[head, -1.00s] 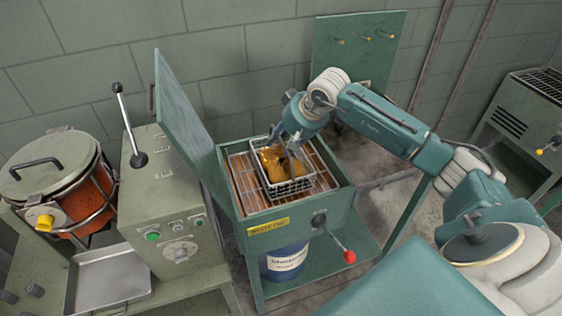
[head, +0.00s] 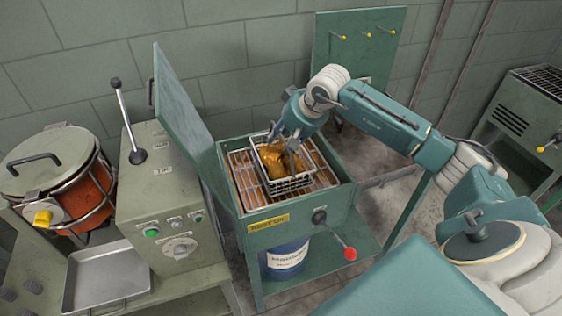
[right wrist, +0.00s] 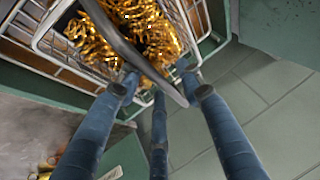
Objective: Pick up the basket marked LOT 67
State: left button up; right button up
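A wire basket (head: 291,184) of golden coiled pieces sits on the slatted rack inside the green quench oil tank (head: 338,200). I cannot read a lot mark on it. The basket (right wrist: 55,42) also shows at the top of the right wrist view. My right gripper (head: 285,148) is over the basket, pointing down into it. In the right wrist view its three fingers (right wrist: 158,85) are apart, with a dark curved handle (right wrist: 135,50) passing between them. I cannot tell whether the fingers touch the handle. My left gripper is not in view.
The tank's lid (head: 190,125) stands open on the left. A crank with a red knob (head: 350,254) sticks out in front. A control box with a lever (head: 160,190), a grey tray (head: 108,275) and an orange lidded drum (head: 85,195) stand left. A peg board (head: 362,45) is behind.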

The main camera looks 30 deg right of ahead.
grip_shut()
jog(key=shift+w+r, duration=0.1)
dwell(0.4)
